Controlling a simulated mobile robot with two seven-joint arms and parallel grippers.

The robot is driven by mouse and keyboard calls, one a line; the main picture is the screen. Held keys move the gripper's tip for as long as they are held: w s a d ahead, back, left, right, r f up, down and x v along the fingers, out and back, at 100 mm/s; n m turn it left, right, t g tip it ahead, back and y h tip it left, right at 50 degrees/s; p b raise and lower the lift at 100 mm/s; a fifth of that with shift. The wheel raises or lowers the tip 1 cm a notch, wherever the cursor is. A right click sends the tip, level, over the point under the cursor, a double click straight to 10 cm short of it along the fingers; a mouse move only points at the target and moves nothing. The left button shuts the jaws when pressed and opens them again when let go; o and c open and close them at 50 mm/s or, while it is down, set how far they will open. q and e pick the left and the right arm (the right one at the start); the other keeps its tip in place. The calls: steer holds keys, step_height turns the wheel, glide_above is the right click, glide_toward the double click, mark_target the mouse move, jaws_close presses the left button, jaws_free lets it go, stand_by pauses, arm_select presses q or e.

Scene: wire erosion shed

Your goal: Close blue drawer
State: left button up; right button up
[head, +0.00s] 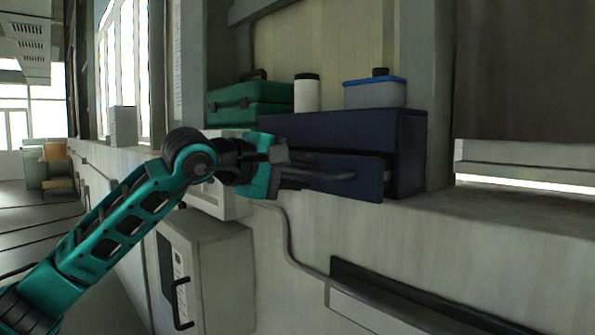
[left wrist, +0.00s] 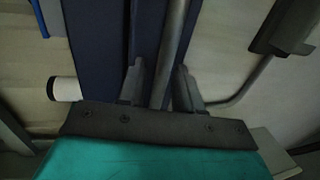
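The dark blue drawer (head: 368,180) sticks out from the front of a blue cabinet (head: 408,140) on the ledge. A grey bar handle (head: 335,176) runs across its front. My left gripper (head: 292,170) is at the left part of the handle. In the left wrist view, the fingers of my left gripper (left wrist: 160,80) stand apart on either side of the handle bar (left wrist: 174,45), with gaps visible between bar and fingers. The blue drawer front (left wrist: 145,30) lies behind the bar in that view. My right gripper is not in view.
On the ledge and cabinet top are a green case (head: 250,103), a white canister with a dark lid (head: 307,94) and a blue-lidded box (head: 375,94). A grey wall box with a dark handle (head: 210,270) is below. The ledge to the right (head: 510,205) is clear.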

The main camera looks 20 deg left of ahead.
arm_select(q)
steer(key=shift+c, duration=0.4)
jaws_close()
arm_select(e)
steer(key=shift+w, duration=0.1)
